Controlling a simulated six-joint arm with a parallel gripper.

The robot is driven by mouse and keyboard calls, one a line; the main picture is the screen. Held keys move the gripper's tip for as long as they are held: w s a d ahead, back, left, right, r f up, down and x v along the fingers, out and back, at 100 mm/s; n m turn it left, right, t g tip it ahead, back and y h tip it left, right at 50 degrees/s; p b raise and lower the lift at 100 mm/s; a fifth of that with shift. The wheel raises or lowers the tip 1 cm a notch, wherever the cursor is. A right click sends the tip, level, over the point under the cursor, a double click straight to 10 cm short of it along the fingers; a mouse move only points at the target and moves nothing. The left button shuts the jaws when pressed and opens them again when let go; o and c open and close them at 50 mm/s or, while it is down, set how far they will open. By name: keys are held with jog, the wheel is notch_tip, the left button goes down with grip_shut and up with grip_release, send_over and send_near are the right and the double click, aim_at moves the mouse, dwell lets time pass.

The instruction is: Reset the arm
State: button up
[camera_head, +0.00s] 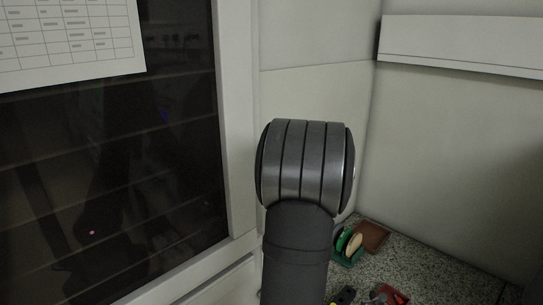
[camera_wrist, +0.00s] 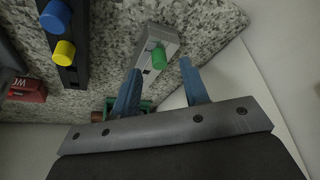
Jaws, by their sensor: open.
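My gripper (camera_wrist: 161,78) shows in the wrist view with its two blue fingers apart and nothing held between them. A grey block with a green peg (camera_wrist: 159,58) lies on the speckled counter beyond the fingertips, its near end appearing between them. In the head view my arm stands in the middle, and my gripper is hidden.
A black rack (camera_wrist: 75,75) with blue and yellow pegs and a red box (camera_wrist: 27,90) lie left in the wrist view. In the head view, a green rack with discs (camera_head: 348,246) and a brown item (camera_head: 371,236) stand on the counter (camera_head: 440,270). A dark-glass cabinet (camera_head: 110,170) fills the left.

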jog(key=shift+x, duration=1.15)
jog(key=shift+r, duration=1.65)
jog(key=shift+o, duration=0.2)
